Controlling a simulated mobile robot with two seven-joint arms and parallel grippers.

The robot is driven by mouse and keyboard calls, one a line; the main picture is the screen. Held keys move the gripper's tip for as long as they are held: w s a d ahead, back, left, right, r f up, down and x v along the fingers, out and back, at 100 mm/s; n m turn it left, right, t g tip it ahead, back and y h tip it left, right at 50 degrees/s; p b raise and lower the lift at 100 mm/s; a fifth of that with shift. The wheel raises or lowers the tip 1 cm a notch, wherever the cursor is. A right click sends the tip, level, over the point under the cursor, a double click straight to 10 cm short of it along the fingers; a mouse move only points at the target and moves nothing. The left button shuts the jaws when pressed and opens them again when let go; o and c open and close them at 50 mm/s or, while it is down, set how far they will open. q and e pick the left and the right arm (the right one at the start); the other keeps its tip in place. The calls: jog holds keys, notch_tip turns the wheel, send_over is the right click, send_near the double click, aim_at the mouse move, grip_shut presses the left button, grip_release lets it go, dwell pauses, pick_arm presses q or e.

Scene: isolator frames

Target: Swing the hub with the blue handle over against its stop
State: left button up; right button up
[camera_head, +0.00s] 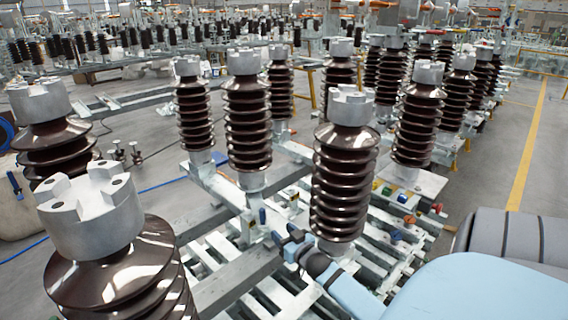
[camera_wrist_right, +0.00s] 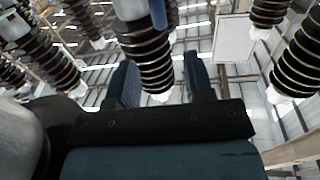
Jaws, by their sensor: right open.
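A small upright blue handle (camera_head: 262,216) stands at the foot of a brown ribbed insulator (camera_head: 247,120) in the middle of the head view. A blue handle also shows at the top edge of the right wrist view (camera_wrist_right: 158,13). The hub and its stop are too small and cluttered to make out. My right gripper (camera_head: 285,237) is low beside the nearer insulator (camera_head: 345,185), open and apart from the handle. In the right wrist view its two blue fingers (camera_wrist_right: 160,72) are spread, with nothing gripped and a ribbed insulator beyond them. My left gripper is out of view.
A large insulator (camera_head: 108,255) fills the near left. Grey steel beams and slats (camera_head: 235,282) lie below my gripper. More insulators stand close behind and to the right. Small coloured knobs (camera_head: 402,198) sit on the frame at right. Open floor (camera_head: 490,170) lies farther right.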

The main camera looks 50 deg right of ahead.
jog(key=shift+c, duration=0.5)
jog(key=shift+w, duration=0.1)
jog(key=c, duration=0.3)
jog(key=w+g+h, duration=0.1)
jog(key=w+f+m+g+h+p, duration=0.1)
jog(key=w+g, duration=0.1)
jog(key=w+f+g, duration=0.1)
jog(key=w, duration=0.1)
jog(key=shift+d+f+m+h, duration=0.15)
jog(key=shift+d+m+h, duration=0.25)
grip_shut()
jog(key=w+a+r+m+g+p, duration=0.35)
jog(key=w+a+r+g, duration=0.25)
jog(key=w+a+g, duration=0.55)
jog(key=s+d+f+g+b, duration=0.1)
jog(key=s+d+f+b, duration=0.1)
jog(key=d+f+b, duration=0.5)
jog(key=shift+d+f+g+b, duration=0.35)
jog(key=shift+d+b, duration=0.75)
jog(key=shift+d, duration=0.75)
